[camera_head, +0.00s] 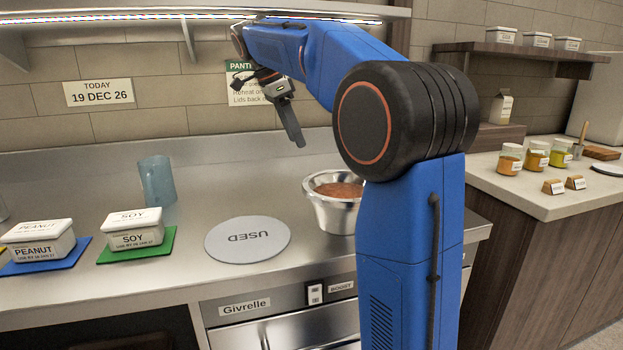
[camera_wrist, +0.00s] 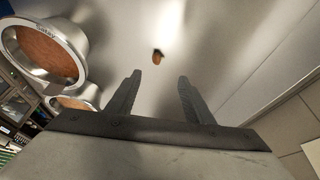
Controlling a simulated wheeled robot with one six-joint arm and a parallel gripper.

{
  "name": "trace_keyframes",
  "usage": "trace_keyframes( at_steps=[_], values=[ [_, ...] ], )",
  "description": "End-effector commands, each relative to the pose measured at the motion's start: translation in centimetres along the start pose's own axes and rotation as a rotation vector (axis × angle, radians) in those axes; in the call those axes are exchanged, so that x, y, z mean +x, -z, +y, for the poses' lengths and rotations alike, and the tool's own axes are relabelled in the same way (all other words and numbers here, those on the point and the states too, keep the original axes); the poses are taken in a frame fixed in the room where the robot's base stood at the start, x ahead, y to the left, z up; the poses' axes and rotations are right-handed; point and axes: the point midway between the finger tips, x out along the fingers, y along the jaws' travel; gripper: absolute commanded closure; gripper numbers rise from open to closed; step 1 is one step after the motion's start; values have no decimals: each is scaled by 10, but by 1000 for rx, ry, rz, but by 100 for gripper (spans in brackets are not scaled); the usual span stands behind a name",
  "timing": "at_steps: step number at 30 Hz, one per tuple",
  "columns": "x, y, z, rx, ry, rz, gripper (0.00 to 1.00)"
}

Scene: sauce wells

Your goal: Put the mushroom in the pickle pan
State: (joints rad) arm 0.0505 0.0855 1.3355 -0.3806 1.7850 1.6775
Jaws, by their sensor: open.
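A small brown piece, which may be the mushroom (camera_wrist: 158,54), lies on the bare steel counter in the wrist view, beyond my fingertips and between their lines. My gripper (camera_wrist: 160,82) is open and empty, with a gap between its two fingers. In the head view my gripper (camera_head: 294,132) hangs above the back of the counter. A steel pan (camera_wrist: 77,30) with reddish-brown contents stands at the upper left of the wrist view. I cannot tell which pan is the pickle pan.
A second pan (camera_wrist: 88,92) shows partly below the first. In the head view one pan (camera_head: 316,208) stands partly behind my arm. A grey USED disc (camera_head: 247,225), a blue jug (camera_head: 157,182), a SOY tub (camera_head: 136,229) and a PEANUT tub (camera_head: 40,240) are left.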

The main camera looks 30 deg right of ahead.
Motion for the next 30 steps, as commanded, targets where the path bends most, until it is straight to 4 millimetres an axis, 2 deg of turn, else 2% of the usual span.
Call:
trace_keyframes(
  at_steps=[5,15,23,30],
  values=[
    [4,-1,1,53,-12,14,53],
    [53,0,2,53,-12,14,53],
    [70,-1,3,52,-11,13,53],
    [100,-4,10,52,-12,13,53]
  ],
)
